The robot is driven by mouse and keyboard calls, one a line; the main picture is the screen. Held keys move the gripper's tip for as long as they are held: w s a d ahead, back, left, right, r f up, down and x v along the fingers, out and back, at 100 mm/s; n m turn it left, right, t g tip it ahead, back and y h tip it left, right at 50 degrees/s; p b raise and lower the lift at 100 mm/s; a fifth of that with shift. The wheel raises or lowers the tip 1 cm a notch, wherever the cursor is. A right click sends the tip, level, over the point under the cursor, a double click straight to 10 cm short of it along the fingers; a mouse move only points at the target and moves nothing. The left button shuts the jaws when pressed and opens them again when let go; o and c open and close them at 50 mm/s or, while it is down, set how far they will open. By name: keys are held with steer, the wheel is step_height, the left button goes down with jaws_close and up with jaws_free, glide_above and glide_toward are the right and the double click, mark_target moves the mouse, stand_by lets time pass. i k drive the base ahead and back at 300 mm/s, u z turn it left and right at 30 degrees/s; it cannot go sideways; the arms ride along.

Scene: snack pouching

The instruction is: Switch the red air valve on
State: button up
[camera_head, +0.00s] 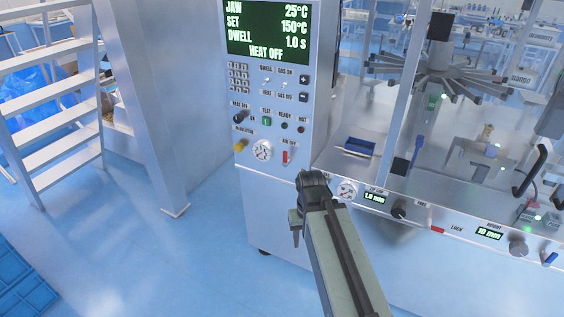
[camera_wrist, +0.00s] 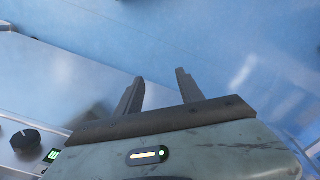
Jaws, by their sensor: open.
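The red air valve (camera_head: 286,157) is a small red lever low on the control panel, under a label that appears to read AIR OFF. It stands upright, right of a round gauge. In the head view my gripper (camera_head: 296,230) is below the valve and in front of the machine, apart from it. In the wrist view my gripper (camera_wrist: 158,85) is open, with two dark fingers spread and nothing between them, over blue floor. The valve does not show in the wrist view.
The control panel's display (camera_head: 267,30) reads HEAT OFF. A yellow regulator knob (camera_head: 240,146) sits left of the gauge (camera_head: 262,151). A lower front strip carries another gauge (camera_head: 347,191), a black knob (camera_head: 398,211) and a red lever (camera_head: 437,230). Open blue floor lies left; white stairs (camera_head: 55,110) stand beyond.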

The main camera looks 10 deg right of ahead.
mark_target(287, 161)
steer(key=k, duration=1.35)
steer(key=u, duration=0.3)
steer(key=i, duration=0.8)
steer(key=u, duration=1.15)
steer(key=i, duration=3.05)
steer(key=z, duration=0.85)
steer(key=k, duration=0.75)
steer(key=z, duration=0.15)
steer(key=i, duration=0.75)
